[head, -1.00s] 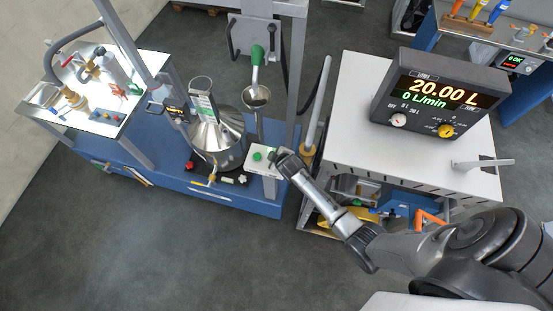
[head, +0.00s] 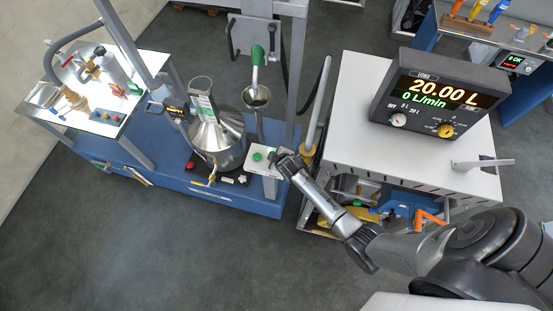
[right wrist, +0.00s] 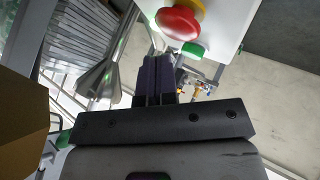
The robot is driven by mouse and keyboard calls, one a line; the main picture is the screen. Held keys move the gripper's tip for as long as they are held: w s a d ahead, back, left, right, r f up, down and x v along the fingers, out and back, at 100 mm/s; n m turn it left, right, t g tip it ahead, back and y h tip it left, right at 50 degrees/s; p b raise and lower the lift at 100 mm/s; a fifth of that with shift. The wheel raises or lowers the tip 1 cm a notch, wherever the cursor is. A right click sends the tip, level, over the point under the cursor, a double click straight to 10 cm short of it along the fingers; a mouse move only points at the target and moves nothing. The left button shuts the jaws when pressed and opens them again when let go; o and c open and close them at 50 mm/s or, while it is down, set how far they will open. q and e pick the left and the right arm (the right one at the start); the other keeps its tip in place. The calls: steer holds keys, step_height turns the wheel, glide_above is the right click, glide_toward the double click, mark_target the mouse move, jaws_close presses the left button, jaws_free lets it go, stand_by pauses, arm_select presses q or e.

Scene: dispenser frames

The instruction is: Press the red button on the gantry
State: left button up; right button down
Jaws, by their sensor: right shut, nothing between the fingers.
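The red button (right wrist: 180,20) is a round red mushroom head on a yellow collar, at the top of the right wrist view. It sits on a white control box (right wrist: 228,22). The same white box (head: 262,171) shows in the head view at the right end of the blue gantry base, with a green button (head: 257,156) on it. My right gripper (right wrist: 157,60) is shut and empty, its fingertips just below and left of the red button in the picture, with a small gap showing. In the head view my right gripper (head: 278,158) covers the red button. My left gripper is not in view.
A steel vessel (head: 222,150) with a funnel-shaped top stands left of the box. A gantry post (head: 297,70) and a grey upright rod (head: 316,120) rise near my right gripper. A white cabinet (head: 345,100) with a 20.00 L display (head: 440,92) stands right. The front floor is clear.

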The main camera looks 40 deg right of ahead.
steer(key=shift+f, duration=0.2)
steer(key=shift+f, duration=0.2)
steer(key=shift+f, duration=0.15)
stand_by(0.4)
steer(key=shift+f+b, duration=0.35)
steer(key=shift+b, duration=0.05)
steer(key=shift+r, duration=0.15)
stand_by(0.5)
steer(key=shift+r+p, duration=0.7)
steer(key=shift+p, duration=0.25)
steer(key=shift+r, duration=0.1)
